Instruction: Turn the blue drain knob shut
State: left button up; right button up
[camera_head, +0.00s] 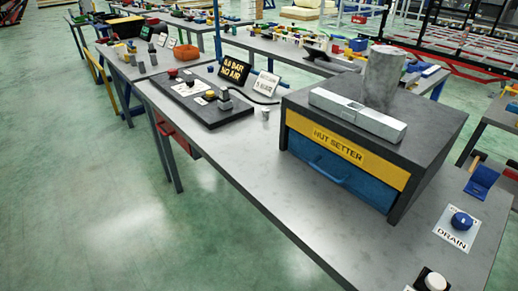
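The blue drain knob (461,221) sits on a white plate (455,235) marked DRAIN, at the right end of the grey workbench in the head view. Some small lettering shows behind the knob, too small to read fully. Whether the knob stands open or shut cannot be told from here. Neither of my grippers shows in this view.
A nut setter box (338,146) with a blue drawer stands left of the knob. A white round knob (434,281) is nearer, at the bottom edge. A small blue holder (482,181) stands behind the drain plate. The bench front (300,215) is clear.

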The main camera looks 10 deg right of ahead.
aim_at(462, 221)
jog(key=z, duration=1.7)
jog(key=l+z, duration=0.15)
jog(key=l, duration=0.15)
jog(key=i, duration=0.05)
